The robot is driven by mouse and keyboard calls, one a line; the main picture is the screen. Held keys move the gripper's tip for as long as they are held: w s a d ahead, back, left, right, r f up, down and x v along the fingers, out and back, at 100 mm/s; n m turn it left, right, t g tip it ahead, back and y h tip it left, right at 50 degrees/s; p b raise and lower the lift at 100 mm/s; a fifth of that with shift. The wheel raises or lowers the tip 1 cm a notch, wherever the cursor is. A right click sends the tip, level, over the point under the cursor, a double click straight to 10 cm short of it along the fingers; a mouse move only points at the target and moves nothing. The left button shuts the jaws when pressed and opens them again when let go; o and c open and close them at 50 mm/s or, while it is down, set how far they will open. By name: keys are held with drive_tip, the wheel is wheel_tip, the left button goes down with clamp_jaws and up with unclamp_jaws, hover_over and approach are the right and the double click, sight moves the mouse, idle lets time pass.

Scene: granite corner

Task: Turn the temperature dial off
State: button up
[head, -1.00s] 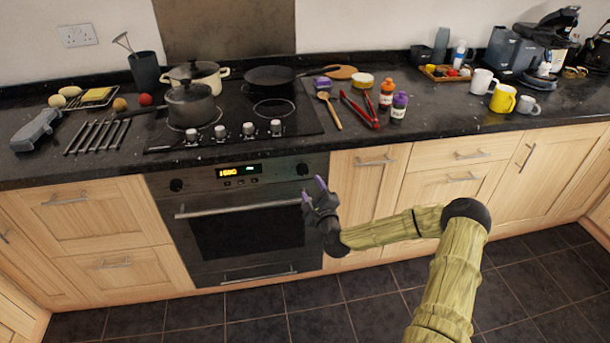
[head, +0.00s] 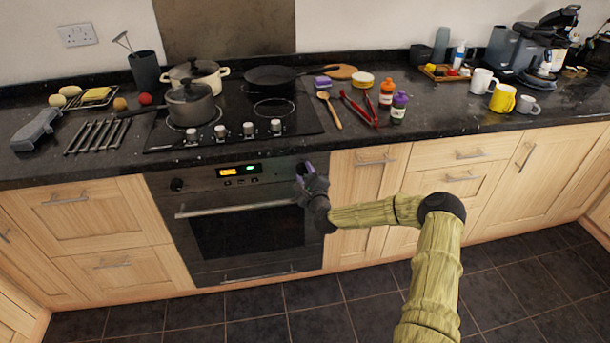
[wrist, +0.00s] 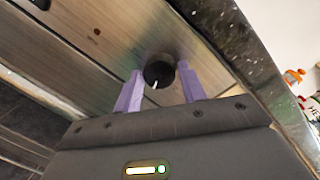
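My gripper (head: 303,168) is at the upper right of the oven front (head: 200,205), in front of its right-hand dial. In the head view the gripper hides that dial. In the wrist view the round black dial (wrist: 158,72), with a short white mark low on its face, lies between my two purple fingertips (wrist: 160,80). The fingers are spread on either side of it, with what look like narrow gaps. No lettering around the dial can be read. The oven's left-hand dial (head: 176,184) is in plain view. A lit display (head: 240,170) sits between the two dials.
The oven handle (head: 240,205) runs below the dials. The black worktop (head: 450,125) overhangs just above my gripper, with several hob knobs (head: 248,130) near its edge. Pans and utensils stand on top. The floor (head: 290,305) in front is clear.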

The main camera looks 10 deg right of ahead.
drive_tip(key=c, duration=0.5)
